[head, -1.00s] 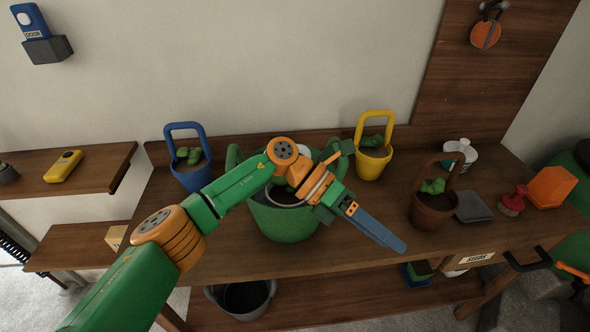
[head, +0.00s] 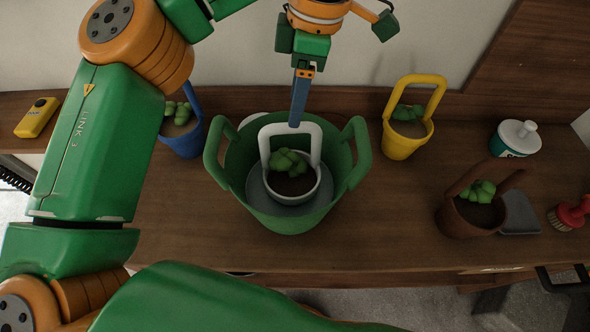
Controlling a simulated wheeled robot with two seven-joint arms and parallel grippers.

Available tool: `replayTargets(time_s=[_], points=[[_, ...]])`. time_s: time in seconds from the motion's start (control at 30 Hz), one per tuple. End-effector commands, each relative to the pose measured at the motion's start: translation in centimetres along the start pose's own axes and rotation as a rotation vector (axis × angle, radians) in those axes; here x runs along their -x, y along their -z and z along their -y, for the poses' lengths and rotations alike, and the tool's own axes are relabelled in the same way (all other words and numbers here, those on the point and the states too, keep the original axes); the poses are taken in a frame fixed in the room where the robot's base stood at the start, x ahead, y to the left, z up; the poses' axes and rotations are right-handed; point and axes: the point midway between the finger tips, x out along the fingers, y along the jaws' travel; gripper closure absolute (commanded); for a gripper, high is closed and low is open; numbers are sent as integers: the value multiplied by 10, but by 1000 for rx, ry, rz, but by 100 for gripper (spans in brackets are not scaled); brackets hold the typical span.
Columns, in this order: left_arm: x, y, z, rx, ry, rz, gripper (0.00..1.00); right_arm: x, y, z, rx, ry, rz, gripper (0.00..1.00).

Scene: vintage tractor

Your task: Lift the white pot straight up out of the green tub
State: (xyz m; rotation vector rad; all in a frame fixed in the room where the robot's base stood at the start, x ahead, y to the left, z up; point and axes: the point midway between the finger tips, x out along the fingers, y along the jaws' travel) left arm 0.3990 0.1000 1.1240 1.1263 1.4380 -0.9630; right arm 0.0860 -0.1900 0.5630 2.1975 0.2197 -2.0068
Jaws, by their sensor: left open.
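The white pot (head: 296,199) stands upright inside the green tub (head: 290,219), with a green plant in dark soil and a tall arched white handle. The green tub has two raised side handles and sits on the wooden bench. My left gripper (head: 297,124) points down from the top of the head view, its blue fingers at the top bar of the white handle. The fingers are seen edge-on, one hiding the other. It is open; I cannot tell whether the bar lies between the fingers or they touch it. My right gripper is not in view.
A blue pot (head: 183,143) stands left of the tub, partly behind my arm. A yellow pot (head: 403,143) stands at the back right, a brown pot (head: 468,217) farther right. A white-lidded container (head: 516,139), grey slab (head: 519,214) and red brush (head: 569,214) lie beyond.

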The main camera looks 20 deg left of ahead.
Motion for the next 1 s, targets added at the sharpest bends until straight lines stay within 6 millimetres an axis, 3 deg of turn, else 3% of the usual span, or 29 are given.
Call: replayTargets(time_s=[0.1, 0.3, 0.43, 0.73, 0.97, 1.0], points=[[-14, -3, 0, 0, 1, 2, 41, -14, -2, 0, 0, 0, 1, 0], [-22, -4, 0, -2, 3, 3, 41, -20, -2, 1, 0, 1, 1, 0], [-39, -3, 2, -3, 5, 3, 41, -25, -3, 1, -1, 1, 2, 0], [-84, 2, 8, -2, 5, 2, 41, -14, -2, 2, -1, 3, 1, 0], [-89, 1, 8, -1, 2, 4, 41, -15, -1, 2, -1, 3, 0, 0], [-89, 1, 8, -1, 2, 4, 49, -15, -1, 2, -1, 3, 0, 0]])
